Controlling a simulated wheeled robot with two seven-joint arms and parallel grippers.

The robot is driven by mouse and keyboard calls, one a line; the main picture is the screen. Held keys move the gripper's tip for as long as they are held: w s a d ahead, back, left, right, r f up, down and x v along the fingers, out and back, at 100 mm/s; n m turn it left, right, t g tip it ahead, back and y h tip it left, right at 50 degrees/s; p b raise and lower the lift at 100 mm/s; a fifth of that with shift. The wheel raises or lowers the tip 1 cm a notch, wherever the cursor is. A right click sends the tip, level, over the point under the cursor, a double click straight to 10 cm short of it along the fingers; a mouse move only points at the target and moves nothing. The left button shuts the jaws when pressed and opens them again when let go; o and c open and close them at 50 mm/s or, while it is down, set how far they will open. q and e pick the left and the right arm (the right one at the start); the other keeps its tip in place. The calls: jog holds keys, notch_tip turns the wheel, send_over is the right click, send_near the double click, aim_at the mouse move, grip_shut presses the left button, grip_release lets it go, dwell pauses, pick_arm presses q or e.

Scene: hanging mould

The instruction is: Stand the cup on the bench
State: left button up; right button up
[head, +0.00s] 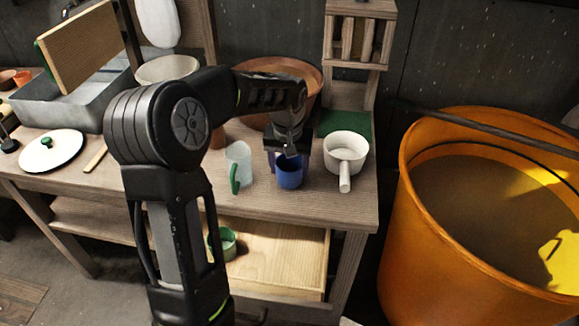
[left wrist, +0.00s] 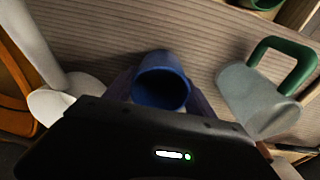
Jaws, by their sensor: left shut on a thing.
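The blue cup (head: 289,174) is at the front of the wooden bench (head: 310,205), between a clear jug with a green handle (head: 238,166) and a white pan (head: 346,148). My left gripper (head: 288,156) reaches down from above and is shut on the blue cup. In the left wrist view the cup (left wrist: 162,80) sits between the two fingers, its dark open mouth facing the camera. The cup looks roughly upright. I cannot tell whether its base touches the bench top. My right gripper is not in view.
The jug also shows close beside the cup in the left wrist view (left wrist: 256,97). A large terracotta bowl (head: 270,68) stands behind my gripper. A big orange tub (head: 410,230) is right of the bench. A green cup (head: 227,243) is on the lower level.

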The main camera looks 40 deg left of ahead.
pick_arm(q)
jog(key=shift+f, duration=0.2)
jog(key=o, duration=1.5)
jog(key=r, duration=0.4)
jog(key=s+r, duration=0.1)
jog(key=r, duration=0.3)
jog(key=d+r, duration=0.1)
jog(key=r, duration=0.3)
jog(key=shift+s, duration=0.3)
